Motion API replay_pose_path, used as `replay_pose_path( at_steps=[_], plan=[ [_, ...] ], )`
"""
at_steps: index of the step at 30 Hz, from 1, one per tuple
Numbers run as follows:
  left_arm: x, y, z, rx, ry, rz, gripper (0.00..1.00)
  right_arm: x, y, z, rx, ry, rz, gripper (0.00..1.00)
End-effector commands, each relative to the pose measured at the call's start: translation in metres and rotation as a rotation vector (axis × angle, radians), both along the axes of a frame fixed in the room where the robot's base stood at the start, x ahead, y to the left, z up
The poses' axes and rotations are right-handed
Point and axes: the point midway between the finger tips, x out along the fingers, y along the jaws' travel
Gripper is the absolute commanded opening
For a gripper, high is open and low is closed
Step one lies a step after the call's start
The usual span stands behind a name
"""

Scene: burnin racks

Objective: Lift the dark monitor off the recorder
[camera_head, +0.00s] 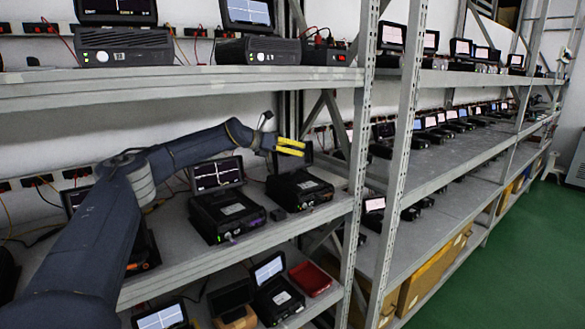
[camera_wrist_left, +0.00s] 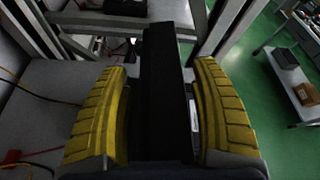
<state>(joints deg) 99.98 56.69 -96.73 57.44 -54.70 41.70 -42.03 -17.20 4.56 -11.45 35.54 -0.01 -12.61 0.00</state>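The dark monitor (camera_head: 287,163) stands at the back of a black recorder (camera_head: 302,187) on the middle shelf, its upper part partly hidden by my left gripper (camera_head: 290,147). In the left wrist view the monitor is a black slab (camera_wrist_left: 167,75) seen from above, between the yellow fingers of my left gripper (camera_wrist_left: 160,108). The fingers are apart, one on each side of the slab; a narrow gap shows on the left, and contact on the right is hard to tell. My right gripper is not in view.
A recorder with a lit monitor (camera_head: 217,175) stands just left on the same shelf (camera_head: 270,237). A rack upright (camera_head: 355,170) rises to the right, and the upper shelf (camera_head: 180,83) lies above. Red and yellow cables (camera_wrist_left: 30,155) run beside the gripper.

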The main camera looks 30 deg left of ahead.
Motion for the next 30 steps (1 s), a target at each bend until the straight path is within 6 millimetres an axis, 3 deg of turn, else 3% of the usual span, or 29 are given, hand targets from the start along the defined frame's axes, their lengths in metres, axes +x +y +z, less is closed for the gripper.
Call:
replay_pose_path(
  at_steps=[2,16,30],
  plan=[
    [-0.0002,0.0001,0.0001,0.0,0.0,0.0,0.53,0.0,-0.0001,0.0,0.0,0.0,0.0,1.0],
    [-0.0002,-0.0001,0.0002,-0.001,0.0,-0.001,0.0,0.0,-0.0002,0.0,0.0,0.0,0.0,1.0],
    [0.0004,-0.0006,0.0043,-0.002,-0.004,-0.001,0.0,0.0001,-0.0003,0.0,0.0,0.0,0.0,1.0]
  ],
)
